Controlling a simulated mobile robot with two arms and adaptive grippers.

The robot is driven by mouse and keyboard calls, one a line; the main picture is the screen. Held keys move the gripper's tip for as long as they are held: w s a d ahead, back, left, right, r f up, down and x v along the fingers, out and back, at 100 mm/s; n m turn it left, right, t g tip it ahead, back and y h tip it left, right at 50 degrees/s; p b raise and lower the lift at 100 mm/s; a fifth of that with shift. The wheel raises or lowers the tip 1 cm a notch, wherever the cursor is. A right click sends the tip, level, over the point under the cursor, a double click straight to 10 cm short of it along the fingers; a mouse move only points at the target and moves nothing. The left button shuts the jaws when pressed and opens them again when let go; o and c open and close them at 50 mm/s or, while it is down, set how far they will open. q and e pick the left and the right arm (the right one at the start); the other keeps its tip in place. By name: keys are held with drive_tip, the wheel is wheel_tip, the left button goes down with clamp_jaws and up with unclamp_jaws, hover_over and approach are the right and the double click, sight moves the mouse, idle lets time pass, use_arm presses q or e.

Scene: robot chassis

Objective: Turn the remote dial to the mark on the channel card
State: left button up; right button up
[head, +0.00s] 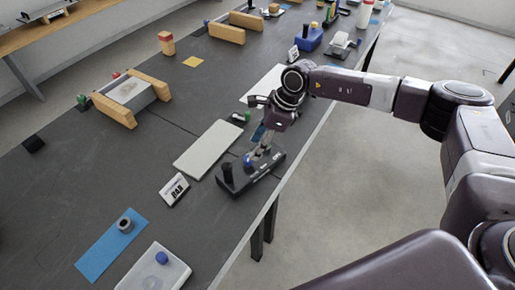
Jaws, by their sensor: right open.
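The remote (234,186) is a dark box near the right edge of the table. An upright black stick stands at its left end, and a blue part shows near its middle. Small white marks run along its front face. The channel card (174,190) stands to the left of the remote and reads "PAN". My right gripper (258,154) is open and points down over the middle of the remote. Its fingers partly hide the top, so I cannot tell whether they touch the dial. My left gripper is out of view.
A pale flat panel (207,149) lies just behind the card. A blue mat (100,258) with a grey ring and a clear-lidded box (150,272) with a blue knob are at the front. Wooden blocks (115,112) hold a plate at left.

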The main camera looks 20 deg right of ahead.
sight(248, 160)
drive_tip(key=p+x, duration=0.1)
drive_tip(key=x, duration=0.3)
drive_tip(key=shift+f, duration=0.1)
drive_tip(key=shift+x, duration=0.85)
drive_tip(key=c, duration=0.6)
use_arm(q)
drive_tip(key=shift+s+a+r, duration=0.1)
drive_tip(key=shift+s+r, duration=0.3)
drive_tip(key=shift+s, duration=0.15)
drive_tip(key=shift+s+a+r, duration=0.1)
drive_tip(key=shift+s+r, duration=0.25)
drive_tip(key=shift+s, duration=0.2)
use_arm(e)
drive_tip(key=c, duration=0.6)
